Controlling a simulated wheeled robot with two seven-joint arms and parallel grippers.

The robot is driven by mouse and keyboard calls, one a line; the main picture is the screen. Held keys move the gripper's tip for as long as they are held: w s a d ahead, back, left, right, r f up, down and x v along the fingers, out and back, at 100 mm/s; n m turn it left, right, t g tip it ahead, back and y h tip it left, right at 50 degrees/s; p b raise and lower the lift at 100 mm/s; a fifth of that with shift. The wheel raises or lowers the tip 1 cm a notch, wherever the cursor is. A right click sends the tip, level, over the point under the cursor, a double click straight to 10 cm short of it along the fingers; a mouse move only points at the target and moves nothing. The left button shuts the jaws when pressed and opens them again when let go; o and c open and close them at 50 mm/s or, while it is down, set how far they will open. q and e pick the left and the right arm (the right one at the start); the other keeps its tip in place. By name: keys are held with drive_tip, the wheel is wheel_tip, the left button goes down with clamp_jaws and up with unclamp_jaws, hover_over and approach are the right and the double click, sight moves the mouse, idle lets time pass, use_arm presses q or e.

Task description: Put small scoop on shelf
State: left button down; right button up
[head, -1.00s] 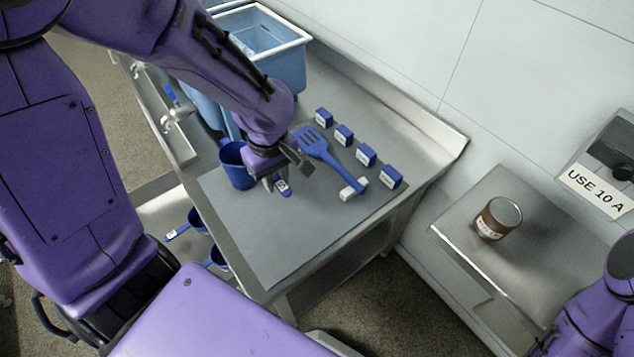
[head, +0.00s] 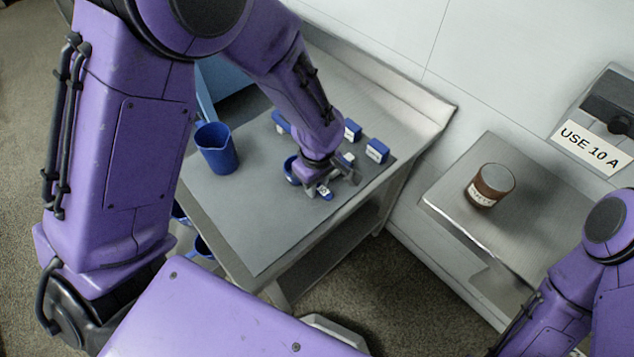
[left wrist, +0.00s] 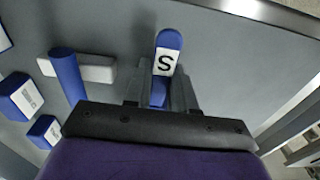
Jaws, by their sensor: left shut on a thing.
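The small scoop is blue, with a round bowl (head: 291,170) and a handle (head: 324,191) bearing a white label. In the left wrist view the label on the handle (left wrist: 165,62) reads "S". My left gripper (head: 335,182) is shut on the handle, over the right part of the grey mat (head: 250,225). I cannot tell whether the scoop touches the mat. A lower shelf (head: 335,232) shows under the table. Blue scoops (head: 203,248) at its left end are mostly hidden by my body. My right gripper is out of view; only part of the right arm shows.
A blue jug (head: 217,148) stands on the mat's left. A brown jar (head: 490,186) stands on a separate steel surface at right.

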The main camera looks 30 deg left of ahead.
use_arm(q)
drive_tip(key=shift+f, duration=0.1)
drive_tip(key=c, duration=0.9)
unclamp_jaws()
drive_tip(key=shift+c, duration=0.2)
